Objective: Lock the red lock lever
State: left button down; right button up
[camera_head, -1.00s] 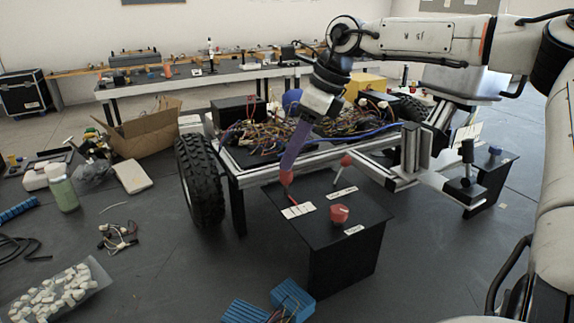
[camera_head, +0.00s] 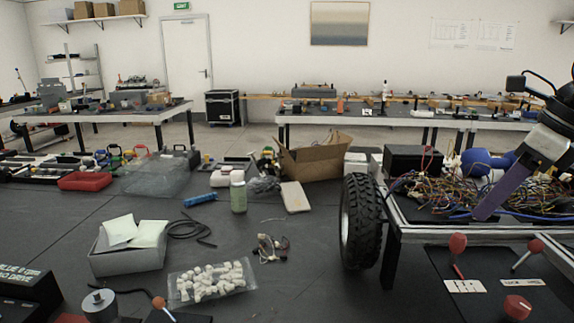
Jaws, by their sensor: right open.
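A red-knobbed lever (camera_head: 458,244) with a red stem stands upright on the black panel (camera_head: 432,262) at the lower right, above a white label. A second lever (camera_head: 534,246) with a red ball and a pale stem leans right beside it. A red round knob (camera_head: 517,306) sits in front of them. The label words are too small to read. My right gripper (camera_head: 484,212) comes in from the right edge, its purple fingers pointing down-left, above and right of the first lever and apart from it in the picture. It is open and seems empty. My left gripper is out of view.
The wired chassis (camera_head: 400,231) with its black tyre (camera_head: 360,222) stands behind the panel. At the lower left are a sign box (camera_head: 25,285), an orange-ball lever (camera_head: 160,303) and a bag of white pieces (camera_head: 210,283).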

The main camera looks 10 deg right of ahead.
aim_at(536, 246)
jog(key=k, duration=1.5)
